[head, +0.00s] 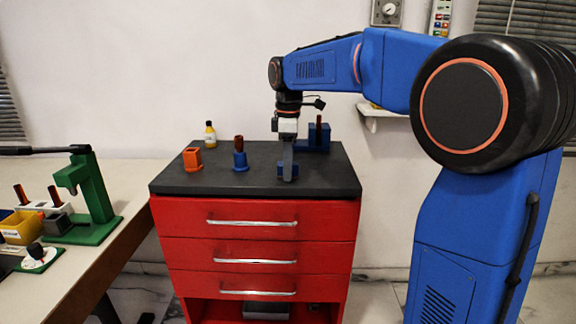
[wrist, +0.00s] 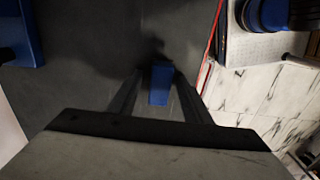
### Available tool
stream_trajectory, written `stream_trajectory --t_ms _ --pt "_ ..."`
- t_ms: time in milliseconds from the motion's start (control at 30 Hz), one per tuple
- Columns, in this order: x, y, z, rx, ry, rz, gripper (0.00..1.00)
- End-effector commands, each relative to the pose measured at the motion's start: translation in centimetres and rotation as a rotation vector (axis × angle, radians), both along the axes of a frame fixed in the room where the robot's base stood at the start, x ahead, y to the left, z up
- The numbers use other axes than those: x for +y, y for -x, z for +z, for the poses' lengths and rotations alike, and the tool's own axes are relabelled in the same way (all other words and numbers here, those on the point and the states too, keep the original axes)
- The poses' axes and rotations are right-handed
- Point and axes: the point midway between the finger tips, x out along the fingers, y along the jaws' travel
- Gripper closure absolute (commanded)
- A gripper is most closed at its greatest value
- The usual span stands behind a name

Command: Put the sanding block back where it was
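A small blue block, which looks like the sanding block (head: 281,169), is on the dark top of the red drawer cabinet (head: 170,180), toward its front right. My gripper (head: 287,172) points straight down at it, and a grey finger covers part of it in the head view. In the wrist view the blue block (wrist: 160,84) lies between the two dark fingers of my gripper (wrist: 160,75). The fingers are close to its sides, but I cannot tell whether they touch it. The block's underside is hidden.
A bench with a green stand (head: 95,195) is at left.

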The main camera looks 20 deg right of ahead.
Motion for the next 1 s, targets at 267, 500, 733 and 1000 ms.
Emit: stream_trajectory --t_ms 267,500,733,1000 --pt "0.0 0.0 0.4 -0.001 0.0 0.0 0.55" --pt "0.0 -0.1 3.7 -0.003 0.0 0.0 0.55" --pt "-0.1 -0.1 8.2 -0.002 0.0 0.0 0.55" --pt "-0.1 -0.1 11.6 0.0 0.0 0.0 0.55"
